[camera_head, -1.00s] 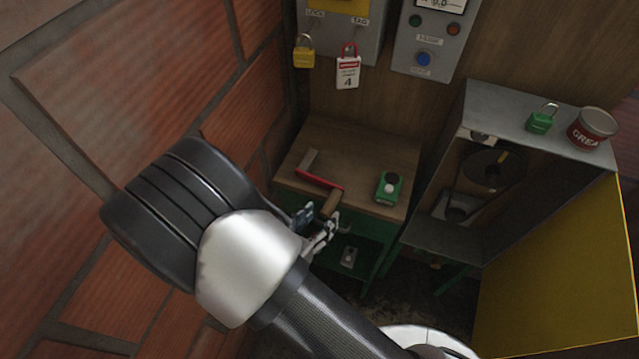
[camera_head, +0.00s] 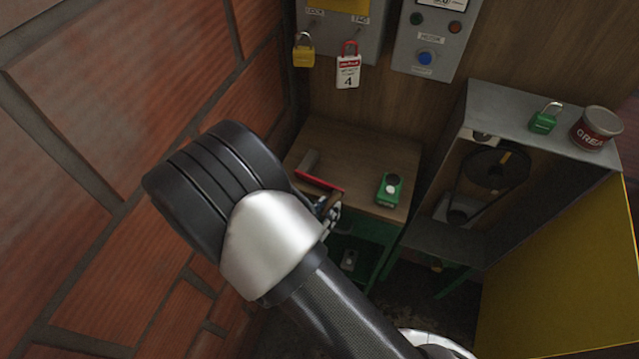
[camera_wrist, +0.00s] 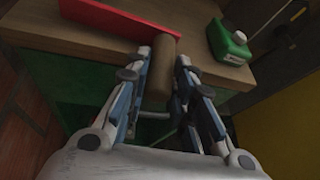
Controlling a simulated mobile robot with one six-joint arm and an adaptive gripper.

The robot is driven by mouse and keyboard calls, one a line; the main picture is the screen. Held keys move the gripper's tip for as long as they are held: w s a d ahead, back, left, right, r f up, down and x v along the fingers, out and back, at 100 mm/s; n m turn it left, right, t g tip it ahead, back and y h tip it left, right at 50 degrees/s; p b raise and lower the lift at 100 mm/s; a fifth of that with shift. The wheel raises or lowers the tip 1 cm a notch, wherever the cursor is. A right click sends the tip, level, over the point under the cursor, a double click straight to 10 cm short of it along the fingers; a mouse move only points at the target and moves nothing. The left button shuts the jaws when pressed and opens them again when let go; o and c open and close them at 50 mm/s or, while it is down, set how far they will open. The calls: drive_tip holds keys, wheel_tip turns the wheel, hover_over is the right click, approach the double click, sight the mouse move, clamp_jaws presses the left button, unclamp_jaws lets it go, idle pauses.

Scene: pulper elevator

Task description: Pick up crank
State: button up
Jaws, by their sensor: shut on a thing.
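The crank (camera_head: 319,181) has a red bar, a grey end piece and a brown cylindrical handle. It lies on the wooden table top (camera_head: 350,150), near its left front edge. In the wrist view the red bar (camera_wrist: 112,18) lies on the top and the handle (camera_wrist: 158,82) projects over the front edge. My gripper (camera_wrist: 163,60) is shut on the handle, one finger on each side. In the head view my gripper (camera_head: 328,208) is partly hidden by my wrist, and the handle is mostly covered.
A green box with a white knob (camera_head: 390,188) sits right of the crank. A brick wall (camera_head: 80,120) is close on the left. A grey cabinet (camera_head: 520,110) with an open yellow door (camera_head: 560,270) stands right, carrying a green padlock (camera_head: 544,122) and a grease tin (camera_head: 596,128).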

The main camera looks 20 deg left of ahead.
clamp_jaws()
wheel_tip(320, 180, up, 20)
drive_tip(key=p, duration=0.6)
drive_tip(key=shift+o, duration=0.2)
unclamp_jaws()
clamp_jaws()
